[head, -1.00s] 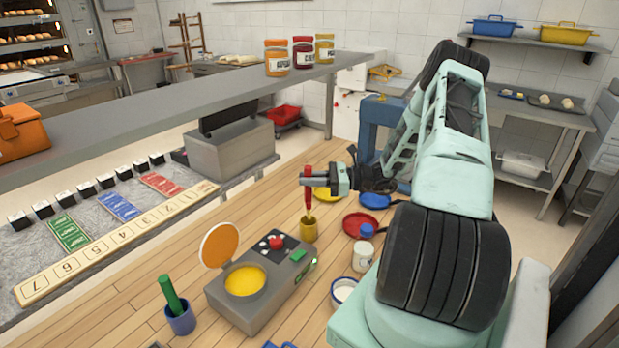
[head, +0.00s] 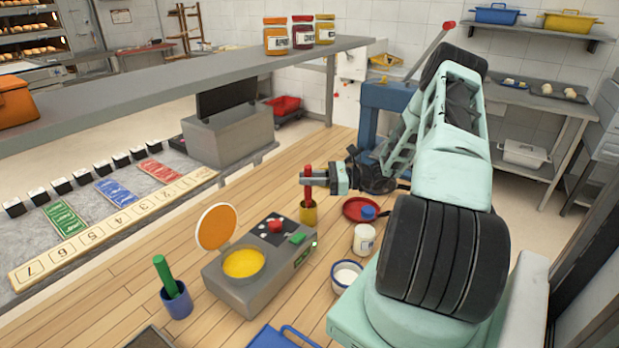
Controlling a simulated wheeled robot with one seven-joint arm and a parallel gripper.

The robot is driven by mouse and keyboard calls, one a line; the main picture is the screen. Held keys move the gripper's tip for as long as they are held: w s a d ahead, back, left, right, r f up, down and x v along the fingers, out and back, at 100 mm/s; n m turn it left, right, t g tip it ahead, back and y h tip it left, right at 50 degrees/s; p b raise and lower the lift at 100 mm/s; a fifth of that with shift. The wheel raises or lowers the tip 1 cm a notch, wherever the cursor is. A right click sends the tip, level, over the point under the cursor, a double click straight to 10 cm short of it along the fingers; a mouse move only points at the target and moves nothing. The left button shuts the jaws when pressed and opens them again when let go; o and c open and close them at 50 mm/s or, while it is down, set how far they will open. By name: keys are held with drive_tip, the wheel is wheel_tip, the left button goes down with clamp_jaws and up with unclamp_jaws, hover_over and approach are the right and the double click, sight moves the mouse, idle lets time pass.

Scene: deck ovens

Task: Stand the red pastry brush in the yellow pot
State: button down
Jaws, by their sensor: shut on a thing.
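The red pastry brush (head: 308,190) is upright in my gripper (head: 312,178), which is shut on its handle. The lower end of the brush is hidden inside the yellow pot (head: 308,214), which stands on the wooden counter directly below my gripper. My gripper is a little above the pot's rim. I cannot tell whether the brush touches the pot's bottom.
A grey device (head: 262,272) with an open orange lid and a yellow-filled bowl stands in front of the pot. A blue pot (head: 177,300) holds a green-handled tool (head: 165,275). A red dish (head: 358,207), white jar (head: 364,239) and white-filled bowl (head: 346,275) are to the right.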

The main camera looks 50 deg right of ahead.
drive_tip(key=c, duration=1.2)
unclamp_jaws()
drive_tip(key=b+v, duration=0.5)
drive_tip(key=v, duration=1.2)
drive_tip(key=shift+s+d+b, duration=0.15)
drive_tip(key=shift+d+b, duration=0.05)
drive_tip(key=shift+b, duration=0.15)
